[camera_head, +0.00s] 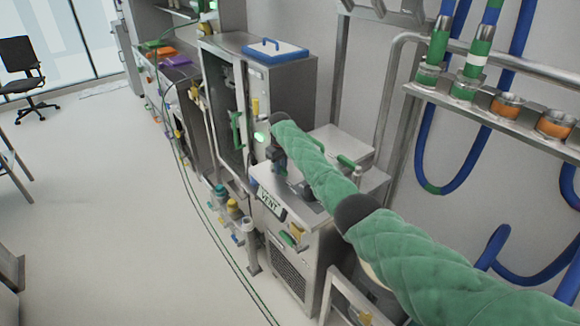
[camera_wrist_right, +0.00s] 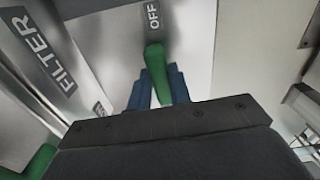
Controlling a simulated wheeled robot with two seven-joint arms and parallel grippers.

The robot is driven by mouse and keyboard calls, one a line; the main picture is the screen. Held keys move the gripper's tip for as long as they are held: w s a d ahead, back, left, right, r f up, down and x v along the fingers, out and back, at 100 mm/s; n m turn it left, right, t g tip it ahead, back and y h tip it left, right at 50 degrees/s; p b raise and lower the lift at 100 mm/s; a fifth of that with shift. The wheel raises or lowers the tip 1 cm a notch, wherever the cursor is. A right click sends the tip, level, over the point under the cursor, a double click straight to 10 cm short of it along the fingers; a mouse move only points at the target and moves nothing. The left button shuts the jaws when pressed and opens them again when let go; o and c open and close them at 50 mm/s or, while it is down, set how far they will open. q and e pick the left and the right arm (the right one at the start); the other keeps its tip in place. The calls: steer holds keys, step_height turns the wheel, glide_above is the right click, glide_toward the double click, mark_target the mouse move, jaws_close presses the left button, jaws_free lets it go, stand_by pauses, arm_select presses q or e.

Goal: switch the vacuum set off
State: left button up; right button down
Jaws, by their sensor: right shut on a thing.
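The vacuum set appears to be the steel unit with a VENT label (camera_head: 271,204) in the middle of the head view. My right arm, in a quilted green sleeve, reaches to it from the lower right. My right gripper (camera_head: 278,160) is at the unit's top. In the wrist view, the blue fingers of this gripper (camera_wrist_right: 158,88) are shut on a green lever (camera_wrist_right: 154,58). The lever's upper end lies just below an OFF label (camera_wrist_right: 152,16) on a pale panel. In the head view my gripper hides the lever. My left gripper is not in view.
A FILTER label (camera_wrist_right: 56,62) is left of the lever in the wrist view. A tall steel cabinet (camera_head: 290,90) with a blue-edged tray (camera_head: 275,50) on top stands behind the unit. A hose rack (camera_head: 500,108) is at right. The floor (camera_head: 90,220) at left is mostly clear.

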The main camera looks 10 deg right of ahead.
steer(key=shift+a+r+m, duration=0.15)
steer(key=shift+a+m, duration=0.05)
steer(key=shift+m, duration=0.2)
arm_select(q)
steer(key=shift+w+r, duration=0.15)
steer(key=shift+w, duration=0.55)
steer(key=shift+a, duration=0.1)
arm_select(e)
steer(key=c, duration=1.3)
jaws_free()
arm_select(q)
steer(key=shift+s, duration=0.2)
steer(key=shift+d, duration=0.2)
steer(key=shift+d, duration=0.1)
